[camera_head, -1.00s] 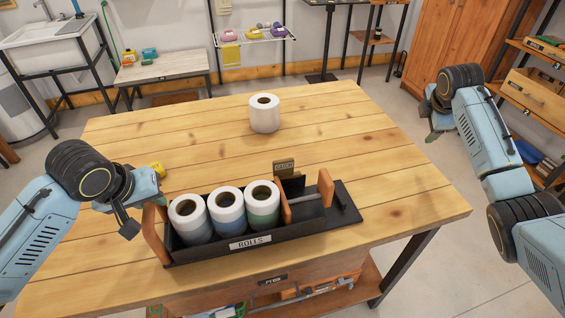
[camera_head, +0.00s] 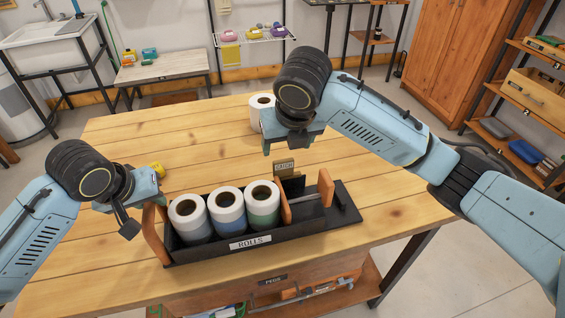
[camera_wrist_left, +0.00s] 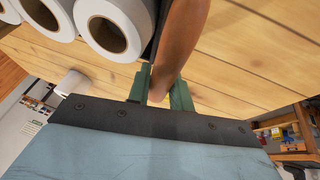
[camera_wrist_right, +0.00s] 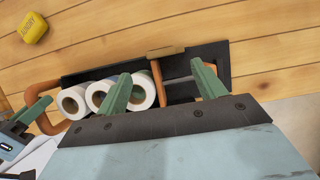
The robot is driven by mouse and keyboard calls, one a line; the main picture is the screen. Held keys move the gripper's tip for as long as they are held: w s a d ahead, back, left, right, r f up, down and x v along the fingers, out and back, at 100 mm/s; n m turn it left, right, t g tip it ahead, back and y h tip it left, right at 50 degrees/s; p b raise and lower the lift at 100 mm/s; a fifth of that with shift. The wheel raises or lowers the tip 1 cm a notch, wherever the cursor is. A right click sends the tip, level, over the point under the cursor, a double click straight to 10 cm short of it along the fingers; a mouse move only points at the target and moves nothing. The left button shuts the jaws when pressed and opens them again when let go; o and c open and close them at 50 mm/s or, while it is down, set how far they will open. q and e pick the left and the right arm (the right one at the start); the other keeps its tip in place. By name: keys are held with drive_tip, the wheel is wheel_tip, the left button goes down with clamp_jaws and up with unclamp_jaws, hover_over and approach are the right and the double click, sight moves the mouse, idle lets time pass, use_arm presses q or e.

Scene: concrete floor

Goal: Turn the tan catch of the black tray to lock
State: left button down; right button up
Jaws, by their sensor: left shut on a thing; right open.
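The black tray (camera_head: 335,232), labelled ROLLS, stands near the table's front edge with three rolls (camera_head: 227,210) in its left part. The tan catch (camera_head: 284,167) is a small labelled block at the tray's back edge, by the dividing wall; it also shows in the right wrist view (camera_wrist_right: 165,51). My left gripper (camera_head: 150,196) is shut on the orange handle (camera_head: 156,236) at the tray's left end; the left wrist view shows this handle (camera_wrist_left: 181,40) between the fingers.
A loose white roll (camera_head: 260,112) stands farther back on the wooden table (camera_head: 400,190), partly hidden by my right gripper. A yellow object (camera_wrist_right: 33,28) lies behind the tray's left end. The table's right side is clear.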

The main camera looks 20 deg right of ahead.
sight(283, 160)
drive_tip(key=x, duration=1)
drive_tip(key=shift+w+d+f, duration=0.1)
drive_tip(key=shift+w+f, duration=0.1)
drive_tip(key=shift+f, duration=0.1)
drive_tip(key=c, duration=1)
